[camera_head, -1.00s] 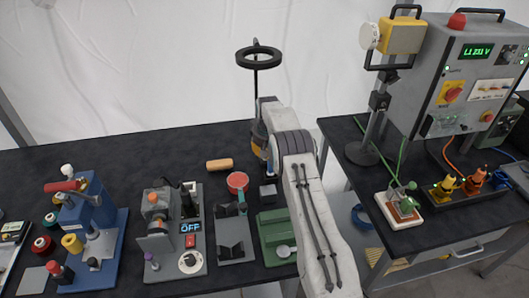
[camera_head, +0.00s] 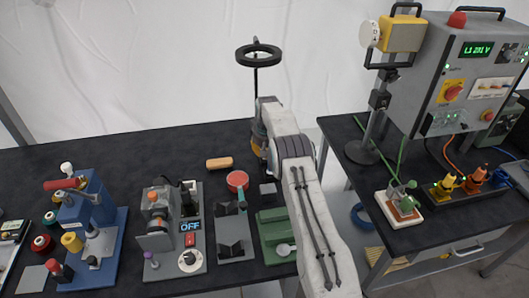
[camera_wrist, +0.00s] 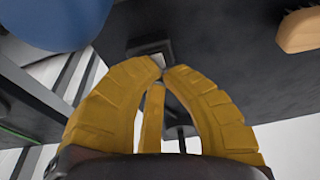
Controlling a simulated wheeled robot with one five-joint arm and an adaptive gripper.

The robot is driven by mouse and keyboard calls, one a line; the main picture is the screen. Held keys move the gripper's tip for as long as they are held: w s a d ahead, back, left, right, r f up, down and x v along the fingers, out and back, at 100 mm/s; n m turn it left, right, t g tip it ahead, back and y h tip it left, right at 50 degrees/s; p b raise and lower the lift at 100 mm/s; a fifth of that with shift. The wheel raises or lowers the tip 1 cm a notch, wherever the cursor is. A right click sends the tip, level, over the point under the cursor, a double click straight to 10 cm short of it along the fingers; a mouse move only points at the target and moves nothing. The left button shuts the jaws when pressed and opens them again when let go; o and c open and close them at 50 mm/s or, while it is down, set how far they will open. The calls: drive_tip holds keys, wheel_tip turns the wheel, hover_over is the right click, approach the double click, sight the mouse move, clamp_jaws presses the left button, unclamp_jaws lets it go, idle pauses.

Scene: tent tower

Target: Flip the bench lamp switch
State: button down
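The bench lamp is a black ring (camera_head: 259,66) on a thin upright pole at the back of the left bench. My arm reaches toward the pole's foot and hides most of that spot. My gripper is mostly hidden behind my wrist in the head view. In the wrist view my gripper (camera_wrist: 163,67) has its yellow fingers drawn together, with the tips almost meeting and nothing seen held. A small dark box with a pale top (camera_wrist: 150,48) lies just beyond the fingertips. It may be the lamp switch; I cannot tell whether the fingers touch it.
A wooden-handled item (camera_head: 219,164) lies left of my arm; its tan edge shows in the wrist view (camera_wrist: 300,30). A red round-topped tool (camera_head: 237,180) and a green block (camera_head: 277,235) stand near my arm. The power cabinet (camera_head: 465,75) stands on the right bench.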

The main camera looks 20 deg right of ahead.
drive_tip(key=shift+w+d+r+p, duration=0.15)
drive_tip(key=shift+w+p, duration=0.2)
drive_tip(key=shift+p, duration=0.5)
